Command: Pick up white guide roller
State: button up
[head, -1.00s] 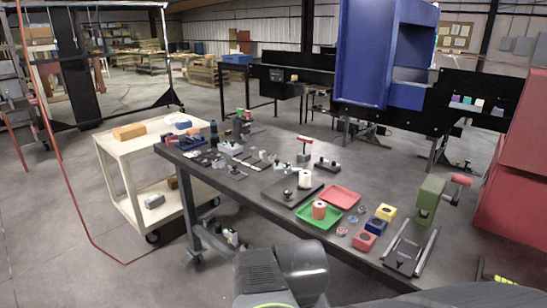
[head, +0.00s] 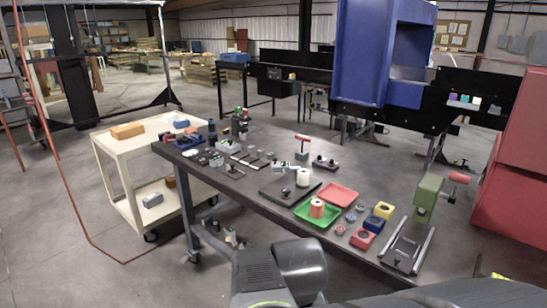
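A white guide roller (head: 303,177), a small upright white cylinder, stands at the far right part of a dark flat plate (head: 276,190) on the grey workbench (head: 250,204). A dark knob (head: 285,193) is on the same plate, nearer the front. A salmon-orange roller (head: 317,208) of similar shape stands in the green tray (head: 306,218) just in front. My gripper is out of view. Only dark links of my own arm show at the bottom middle, well in front of the white roller.
A red tray (head: 339,195) lies right of the white roller. Colored blocks (head: 363,238), a railed fixture (head: 404,250) and a green crank stand (head: 427,195) are farther right. Several small parts and clamps fill the left. A cream cart (head: 116,165) adjoins the bench's left end.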

aim_at(303, 174)
jog(key=i+u, duration=0.25)
jog(key=i, duration=1.35)
